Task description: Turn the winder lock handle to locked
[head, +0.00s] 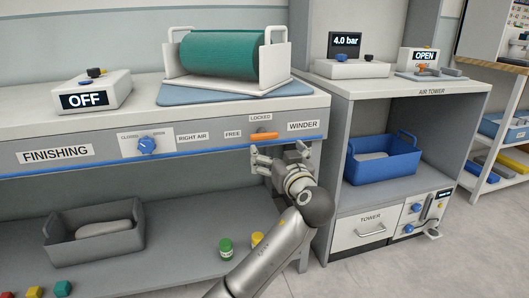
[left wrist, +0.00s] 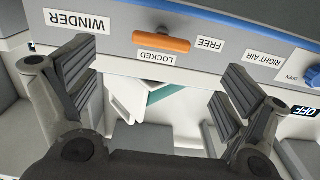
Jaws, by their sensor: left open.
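The orange winder lock handle (head: 264,136) lies roughly level on the front panel of the finishing bench. It sits right of the FREE label (head: 233,134), below the LOCKED label (head: 261,118) and left of the WINDER label (head: 303,126). My left gripper (head: 280,156) is open and empty, just below the handle in the head view. In the left wrist view, the handle (left wrist: 161,42) shows upside down beyond the two spread fingers, between them and clear of both. The gap between gripper and handle is hard to judge. My right gripper is out of view.
A blue RIGHT AIR knob (head: 147,145) is left of the handle on the panel. A green roll (head: 217,54) stands in a white holder above. The air tower (head: 430,92) stands close on the right.

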